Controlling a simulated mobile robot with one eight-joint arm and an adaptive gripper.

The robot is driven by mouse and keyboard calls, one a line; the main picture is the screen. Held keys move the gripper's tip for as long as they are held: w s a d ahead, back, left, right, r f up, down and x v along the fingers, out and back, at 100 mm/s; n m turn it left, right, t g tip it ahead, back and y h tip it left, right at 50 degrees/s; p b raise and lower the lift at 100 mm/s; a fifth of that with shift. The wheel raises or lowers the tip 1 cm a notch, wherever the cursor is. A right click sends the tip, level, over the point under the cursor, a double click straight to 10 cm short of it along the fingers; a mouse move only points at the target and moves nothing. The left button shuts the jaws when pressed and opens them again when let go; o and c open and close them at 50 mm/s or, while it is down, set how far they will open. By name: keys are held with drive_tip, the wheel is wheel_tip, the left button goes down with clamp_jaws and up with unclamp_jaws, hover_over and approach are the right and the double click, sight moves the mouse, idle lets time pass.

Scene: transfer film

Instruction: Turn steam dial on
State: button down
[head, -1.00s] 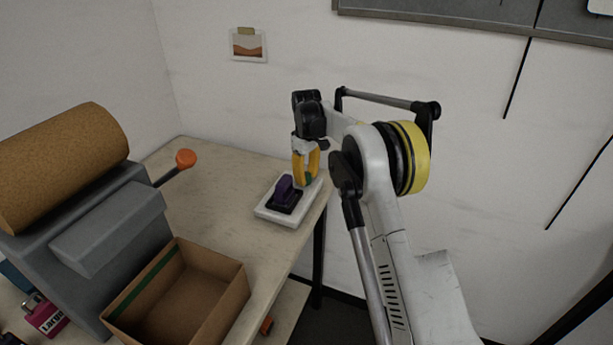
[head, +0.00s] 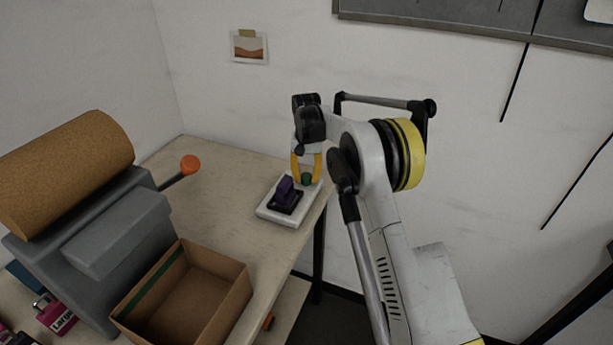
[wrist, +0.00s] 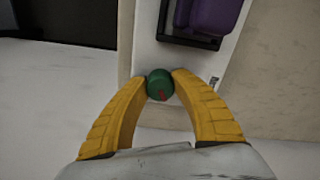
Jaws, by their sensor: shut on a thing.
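A green dial with a red mark (wrist: 160,85) sits on a white base plate (wrist: 149,61). In the head view the dial (head: 306,179) is near the back right end of the white base (head: 268,212). My gripper (head: 306,177) reaches down to it from above. In the wrist view the yellow fingertips of my gripper (wrist: 160,79) touch the dial on both sides and are shut on it. A purple block (head: 285,190) in a black frame sits on the same base, beside the dial. It shows partly in the wrist view (wrist: 208,17).
The base stands on a light table (head: 228,200) near its right edge. A grey machine (head: 118,235) with a cork roll and an orange-knobbed lever (head: 190,165) stands at left. An open cardboard box (head: 190,305) is in front. A wall is close behind.

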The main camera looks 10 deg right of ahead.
sight(306, 175)
drive_tip(key=m, duration=0.6)
drive_tip(key=shift+p, duration=0.4)
idle(0.3)
drive_tip(key=c, duration=1)
unclamp_jaws()
wheel_tip(306, 175, up, 12)
drive_tip(key=shift+r, duration=0.1)
